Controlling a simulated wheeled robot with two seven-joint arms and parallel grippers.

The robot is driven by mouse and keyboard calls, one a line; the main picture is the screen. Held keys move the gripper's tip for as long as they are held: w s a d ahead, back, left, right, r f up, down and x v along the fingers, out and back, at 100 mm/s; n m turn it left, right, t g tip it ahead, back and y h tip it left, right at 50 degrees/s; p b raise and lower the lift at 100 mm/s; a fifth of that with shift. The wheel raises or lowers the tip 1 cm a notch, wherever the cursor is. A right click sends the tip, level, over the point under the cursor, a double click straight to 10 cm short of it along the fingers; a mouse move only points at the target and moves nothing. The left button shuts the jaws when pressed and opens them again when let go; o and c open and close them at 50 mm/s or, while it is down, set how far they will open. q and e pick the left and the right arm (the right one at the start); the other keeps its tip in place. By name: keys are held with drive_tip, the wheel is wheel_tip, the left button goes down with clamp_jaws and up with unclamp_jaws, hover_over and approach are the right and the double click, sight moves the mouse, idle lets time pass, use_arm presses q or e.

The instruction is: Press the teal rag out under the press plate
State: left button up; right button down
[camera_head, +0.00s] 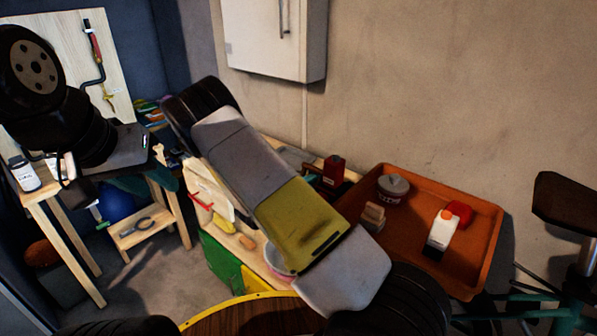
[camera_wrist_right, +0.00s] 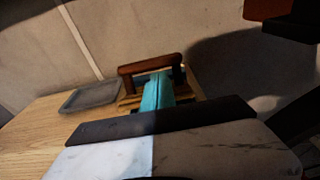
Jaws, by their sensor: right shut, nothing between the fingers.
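The teal rag (camera_wrist_right: 158,92) shows in the right wrist view as a bright teal strip at a wooden press on the table. The press has a reddish-brown handle (camera_wrist_right: 150,64) and dark posts. The rag's far end meets the press below the handle; how much lies under the plate is hidden. My right gripper (camera_wrist_right: 160,117) is shut and empty. Its dark, wide front edge is just in front of the rag and hides the rag's near end. In the head view my right arm blocks it. My left gripper (camera_head: 122,150) is over the left bench; its fingers are unclear.
A grey tray (camera_wrist_right: 91,96) lies left of the press on the wooden table (camera_wrist_right: 40,128). In the head view, an orange tray (camera_head: 483,238) at the right holds several items. A white cabinet (camera_head: 268,40) hangs on the wall. A bottle (camera_head: 23,174) stands on the left bench.

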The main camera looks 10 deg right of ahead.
sight(316, 170)
drive_tip(key=shift+r, duration=0.1)
